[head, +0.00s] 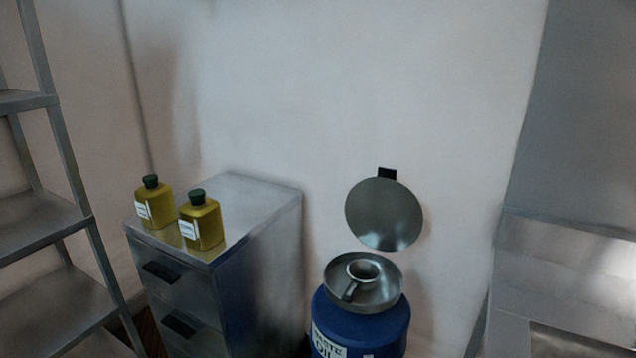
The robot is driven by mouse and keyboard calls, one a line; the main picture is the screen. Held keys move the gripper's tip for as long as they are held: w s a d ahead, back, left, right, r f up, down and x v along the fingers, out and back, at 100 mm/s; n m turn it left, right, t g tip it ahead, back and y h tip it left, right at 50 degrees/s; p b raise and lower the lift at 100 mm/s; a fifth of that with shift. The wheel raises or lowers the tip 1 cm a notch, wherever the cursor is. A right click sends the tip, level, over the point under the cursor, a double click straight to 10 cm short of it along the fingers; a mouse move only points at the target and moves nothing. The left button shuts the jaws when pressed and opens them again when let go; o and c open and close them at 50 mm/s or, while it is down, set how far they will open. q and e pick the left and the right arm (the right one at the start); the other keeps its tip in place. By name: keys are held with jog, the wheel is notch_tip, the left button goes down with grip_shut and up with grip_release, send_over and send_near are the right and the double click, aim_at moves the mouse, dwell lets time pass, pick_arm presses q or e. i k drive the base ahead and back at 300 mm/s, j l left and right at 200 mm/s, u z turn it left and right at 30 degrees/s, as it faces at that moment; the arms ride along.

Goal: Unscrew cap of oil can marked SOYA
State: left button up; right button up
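Two yellow oil cans stand upright on top of a metal drawer cabinet in the head view. The left can (154,207) and the right can (202,226) each have a dark green cap, the left cap (150,182) and the right cap (197,197), seated on top. Each can has a white label on its left-facing side. The label text is too small to read, so I cannot tell which can is marked SOYA. Neither of my grippers is in view.
The metal cabinet (262,199) has free room on its top behind the cans. A blue waste oil drum (362,328) with a metal funnel basin (391,288) and raised round lid (384,214) stands right of it. Metal shelving (35,222) is at left, a steel unit (570,260) at right.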

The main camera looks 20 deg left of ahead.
aim_at(200, 221)
jog(key=u, duration=1.45)
jog(key=i+j+z, duration=0.1)
jog(key=i, duration=0.25)
